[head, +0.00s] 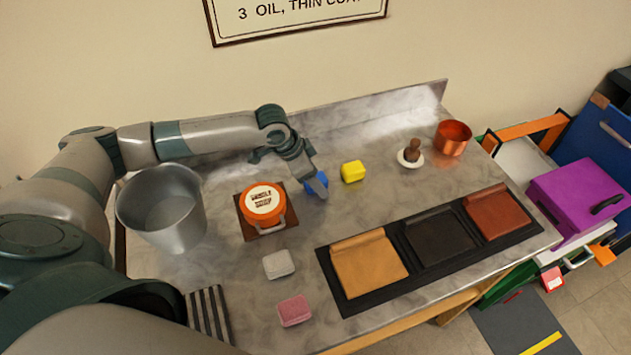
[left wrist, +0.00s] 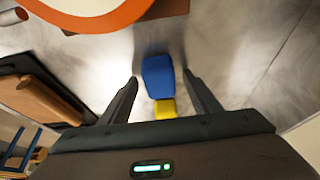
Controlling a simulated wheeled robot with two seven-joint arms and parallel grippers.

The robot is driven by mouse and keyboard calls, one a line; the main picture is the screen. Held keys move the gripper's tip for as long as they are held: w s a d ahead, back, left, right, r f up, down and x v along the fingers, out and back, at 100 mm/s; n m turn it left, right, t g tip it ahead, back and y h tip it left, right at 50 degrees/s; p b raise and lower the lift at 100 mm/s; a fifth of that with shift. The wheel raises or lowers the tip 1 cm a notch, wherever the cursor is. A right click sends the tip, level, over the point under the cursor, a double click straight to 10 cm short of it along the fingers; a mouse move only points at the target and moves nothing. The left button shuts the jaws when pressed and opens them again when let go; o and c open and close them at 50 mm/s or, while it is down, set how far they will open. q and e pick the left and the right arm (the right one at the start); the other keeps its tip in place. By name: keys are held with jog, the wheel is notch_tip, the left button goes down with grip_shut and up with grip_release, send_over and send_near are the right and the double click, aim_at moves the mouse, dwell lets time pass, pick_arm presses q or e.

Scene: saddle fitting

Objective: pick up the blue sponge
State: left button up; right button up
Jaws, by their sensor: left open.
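The blue sponge (head: 313,187) lies on the grey marbled counter, partly hidden by my left gripper in the head view. In the left wrist view the blue sponge (left wrist: 158,76) is ahead, in line with the gap between the fingers. My left gripper (head: 318,182) is above and beside it. In the left wrist view my left gripper (left wrist: 161,84) is open, with one finger on each side of the sponge's line and nothing clearly held. Whether the fingers touch the sponge cannot be told. My right gripper is not in view.
An orange-lidded tin (head: 262,202) stands just left of the blue sponge, and a yellow sponge (head: 353,171) just right. A metal bucket (head: 162,208) is at the left. White (head: 278,264) and pink (head: 294,311) blocks lie in front. A dark tray (head: 333,277) holds leather pieces.

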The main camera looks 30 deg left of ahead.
aim_at(321, 176)
pick_arm(q)
jog(key=c, duration=1.1)
jog(key=shift+r, duration=0.15)
jog(key=shift+r+b, duration=0.4)
jog(key=shift+r, duration=0.15)
notch_tip(321, 176, up, 2)
jog(key=shift+r+b, duration=0.2)
jog(key=shift+b, duration=0.4)
jog(key=s+d+r+b, duration=0.1)
jog(key=s+d+r, duration=0.2)
jog(key=s+d, duration=0.1)
jog(key=s+d+r+b, duration=0.1)
jog(key=s+d+r, duration=0.3)
jog(key=shift+s+d+r+b, duration=0.1)
jog(key=shift+s+r+b, duration=0.05)
jog(key=shift+b, duration=0.15)
